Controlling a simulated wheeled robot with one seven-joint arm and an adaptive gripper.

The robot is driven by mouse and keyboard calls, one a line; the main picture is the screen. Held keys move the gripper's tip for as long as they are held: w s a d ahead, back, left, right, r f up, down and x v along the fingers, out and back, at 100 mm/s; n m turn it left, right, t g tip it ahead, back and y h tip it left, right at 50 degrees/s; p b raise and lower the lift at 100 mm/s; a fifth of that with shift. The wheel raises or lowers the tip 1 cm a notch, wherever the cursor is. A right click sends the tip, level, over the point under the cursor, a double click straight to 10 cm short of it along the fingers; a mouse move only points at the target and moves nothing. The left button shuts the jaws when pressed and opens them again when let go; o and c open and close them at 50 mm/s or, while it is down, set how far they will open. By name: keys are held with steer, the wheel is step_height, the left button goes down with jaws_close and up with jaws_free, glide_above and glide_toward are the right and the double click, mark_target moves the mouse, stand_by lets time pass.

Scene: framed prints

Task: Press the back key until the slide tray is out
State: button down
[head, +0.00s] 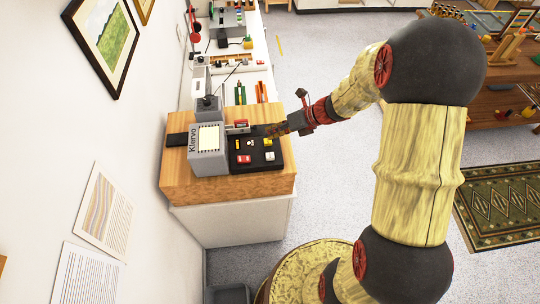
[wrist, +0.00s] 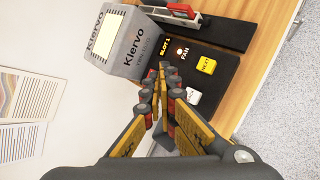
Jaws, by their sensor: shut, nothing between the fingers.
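The grey projector marked Klervo (head: 208,150) stands on a wooden-topped cabinet; its body also fills the upper left of the wrist view (wrist: 125,45). A slide tray with red and white parts (wrist: 184,12) sits on a black rail beside the body. The dark key panel (wrist: 222,88) carries a yellow NEXT key (wrist: 206,65), a FAN lamp, a SLOT 1 display and a white key (wrist: 193,96), its lettering hard to read. My gripper (wrist: 163,82) is shut and empty, its tips over the panel near the white key. Contact cannot be told. My fingers hide part of the panel.
The wooden top (head: 185,187) has bare room in front of the projector. A white wall with prints (head: 104,205) runs close on the left. A further bench (head: 258,75) with small items lies behind. Open floor is on the right.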

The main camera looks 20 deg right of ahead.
steer(key=b, duration=0.6)
glide_above(271, 153)
step_height(271, 153, down, 7)
steer(key=shift+s+r, duration=0.1)
steer(key=shift+f+b, duration=0.55)
steer(key=shift+f, duration=0.25)
steer(key=shift+f, duration=0.15)
steer(key=shift+f, duration=0.25)
